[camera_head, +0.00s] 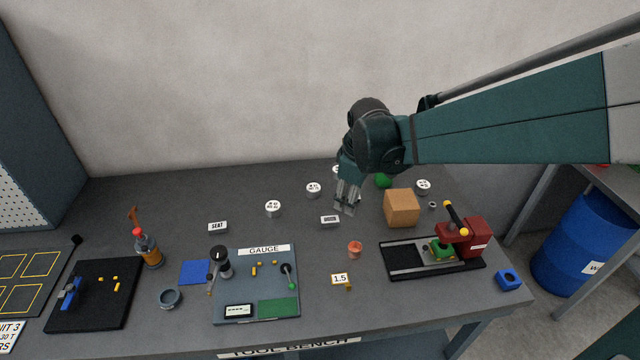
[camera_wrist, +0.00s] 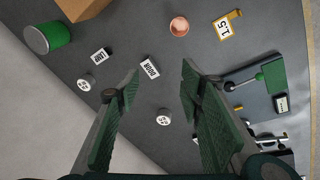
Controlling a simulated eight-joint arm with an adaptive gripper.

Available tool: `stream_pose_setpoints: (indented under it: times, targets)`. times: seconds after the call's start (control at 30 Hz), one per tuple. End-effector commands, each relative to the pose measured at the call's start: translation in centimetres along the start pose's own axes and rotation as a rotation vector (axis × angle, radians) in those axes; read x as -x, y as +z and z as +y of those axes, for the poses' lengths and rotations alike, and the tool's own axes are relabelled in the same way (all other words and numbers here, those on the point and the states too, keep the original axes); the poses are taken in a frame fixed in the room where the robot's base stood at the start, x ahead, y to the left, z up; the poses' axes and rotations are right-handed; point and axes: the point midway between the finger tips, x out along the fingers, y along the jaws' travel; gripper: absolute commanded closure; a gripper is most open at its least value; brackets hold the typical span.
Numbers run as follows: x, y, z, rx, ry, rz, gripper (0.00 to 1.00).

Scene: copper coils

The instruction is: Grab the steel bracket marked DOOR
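The steel bracket marked DOOR (camera_wrist: 150,66) is a small block with a white label, lying on the grey bench. In the wrist view it lies ahead of and between my fingertips. A small labelled block (camera_head: 330,219), probably the same bracket, shows in the head view just left of my gripper (camera_head: 345,208); its print is too small to read surely. My gripper (camera_wrist: 160,82) is open and empty, with its two fingers spread and pointing down above the bench. A second labelled bracket (camera_wrist: 101,56) lies left of DOOR in the wrist view.
A bracket marked SEAT (camera_head: 218,227) lies farther left. Several round white-topped pieces (camera_head: 273,208) stand around. A wooden block (camera_head: 401,208) and green cylinder (camera_wrist: 47,37) are nearby. A copper coil (camera_head: 355,250), a 1.5 tag (camera_head: 339,279) and the gauge board (camera_head: 256,284) lie nearer the front.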

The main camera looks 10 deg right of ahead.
Motion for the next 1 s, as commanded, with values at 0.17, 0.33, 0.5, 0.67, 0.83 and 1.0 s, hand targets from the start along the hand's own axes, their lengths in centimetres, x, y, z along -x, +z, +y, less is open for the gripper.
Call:
stream_pose_setpoints:
  times: [0.17,0.33,0.5,0.67,0.83,1.0]
  targets:
    - [-1.5,-1.6,1.3,0.089,-0.03,-0.02,0.62]
    - [-3.3,-2.8,2.2,0.176,-0.06,-0.037,0.62]
    - [-5.3,-4.0,3.0,0.263,-0.091,-0.052,0.62]
    - [-7.3,-5.0,3.7,0.344,-0.122,-0.064,0.62]
    - [-9.6,-6.0,4.2,0.431,-0.156,-0.074,0.62]
    - [-11.8,-6.8,4.5,0.512,-0.189,-0.082,0.62]
